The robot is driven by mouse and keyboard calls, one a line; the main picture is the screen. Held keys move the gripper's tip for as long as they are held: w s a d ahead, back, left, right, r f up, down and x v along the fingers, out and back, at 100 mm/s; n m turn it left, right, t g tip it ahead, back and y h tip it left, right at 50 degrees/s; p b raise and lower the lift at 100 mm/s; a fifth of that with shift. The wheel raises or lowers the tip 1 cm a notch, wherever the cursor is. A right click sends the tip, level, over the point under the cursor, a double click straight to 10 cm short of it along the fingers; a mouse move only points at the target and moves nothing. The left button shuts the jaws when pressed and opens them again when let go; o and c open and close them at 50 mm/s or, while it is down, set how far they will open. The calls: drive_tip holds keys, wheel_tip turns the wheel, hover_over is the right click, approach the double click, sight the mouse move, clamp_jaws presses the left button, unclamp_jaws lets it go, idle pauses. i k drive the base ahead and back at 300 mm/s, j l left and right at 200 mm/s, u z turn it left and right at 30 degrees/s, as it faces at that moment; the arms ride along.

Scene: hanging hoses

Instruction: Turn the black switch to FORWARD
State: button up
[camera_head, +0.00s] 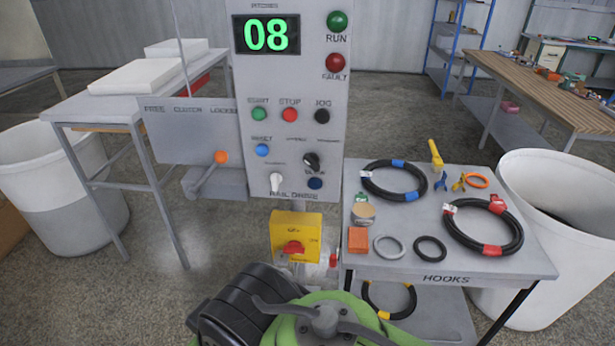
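The black switch (312,161) is a rotary knob on the front of the grey control panel (247,90), right of the blue button. Small labels sit around it, too blurred to read surely, so I cannot tell which one is FORWARD. I also cannot tell which way the knob points. Nothing touches the knob. My gripper is not recognisable in this view.
A white switch (277,183) and a dark blue button (315,183) sit below the knob. An orange-knobbed lever (221,158) projects at left. A yellow box with red handle (297,236) is below. A hook table (445,262) with hoses stands right. Dark ridged and green parts fill the bottom.

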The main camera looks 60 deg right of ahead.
sight(313, 160)
drive_tip(key=k+z, duration=0.1)
drive_tip(key=z, duration=1.55)
